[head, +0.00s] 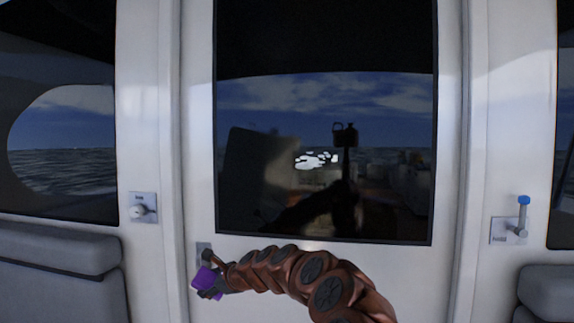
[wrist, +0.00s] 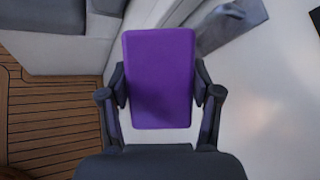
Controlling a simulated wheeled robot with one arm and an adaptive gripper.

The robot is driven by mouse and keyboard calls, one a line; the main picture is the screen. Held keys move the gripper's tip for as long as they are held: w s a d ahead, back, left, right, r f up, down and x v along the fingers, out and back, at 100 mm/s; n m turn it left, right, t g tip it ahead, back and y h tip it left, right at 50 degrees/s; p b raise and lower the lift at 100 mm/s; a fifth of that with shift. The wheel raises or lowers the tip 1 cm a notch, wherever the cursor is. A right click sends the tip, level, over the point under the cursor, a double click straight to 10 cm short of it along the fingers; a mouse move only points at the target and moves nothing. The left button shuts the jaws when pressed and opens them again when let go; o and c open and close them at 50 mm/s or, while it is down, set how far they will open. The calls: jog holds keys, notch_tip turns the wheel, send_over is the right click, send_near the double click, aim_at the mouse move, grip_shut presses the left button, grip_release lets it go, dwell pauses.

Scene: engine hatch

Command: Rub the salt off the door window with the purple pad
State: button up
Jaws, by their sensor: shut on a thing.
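The purple pad (head: 206,279) is in my gripper (head: 213,290) at the lower left of the door in the head view. In the wrist view the purple pad (wrist: 160,78) sits between the two fingers of my gripper (wrist: 160,92), which press on its sides. The door window (head: 325,200) is a dark pane above and to the right of my gripper. A cluster of white salt patches (head: 317,160) shows near the middle of the window. The pad is apart from the salt and below the pane's lower edge.
A door handle (head: 204,252) is close beside the pad and shows in the wrist view (wrist: 232,24). A knob plate (head: 143,208) is left of the door, and a blue-tipped lever (head: 523,215) is right. Grey seats (head: 60,250) flank the door. The window reflects my body.

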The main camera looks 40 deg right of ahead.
jog(key=s+d+r+m+t+h+p, duration=0.2)
jog(key=d+r+m+h, duration=0.3)
jog(key=r, duration=0.3)
jog(key=m+t+h+p, duration=0.2)
jog(key=h+p, duration=0.6)
jog(key=h, duration=0.2)
send_near(291, 157)
jog(key=a+r, duration=0.2)
jog(key=a, duration=0.1)
jog(key=shift+w+d+f+p, duration=0.1)
jog(key=shift+w+d+p, duration=0.7)
jog(key=shift+d, duration=0.4)
jog(key=shift+w+d+f+p, duration=0.15)
jog(key=shift+w+d+p, duration=0.4)
jog(key=shift+w+d, duration=0.5)
jog(key=shift+w+d, duration=0.25)
jog(key=shift+d, duration=0.3)
jog(key=shift+w+d, duration=0.25)
jog(key=shift+d, duration=0.3)
jog(key=shift+s+d+p, duration=0.25)
jog(key=shift+s+d, duration=0.2)
jog(key=shift+s, duration=0.3)
jog(key=shift+s+d+p, duration=0.25)
jog(key=shift+s+d, duration=0.2)
jog(key=shift+s, duration=0.3)
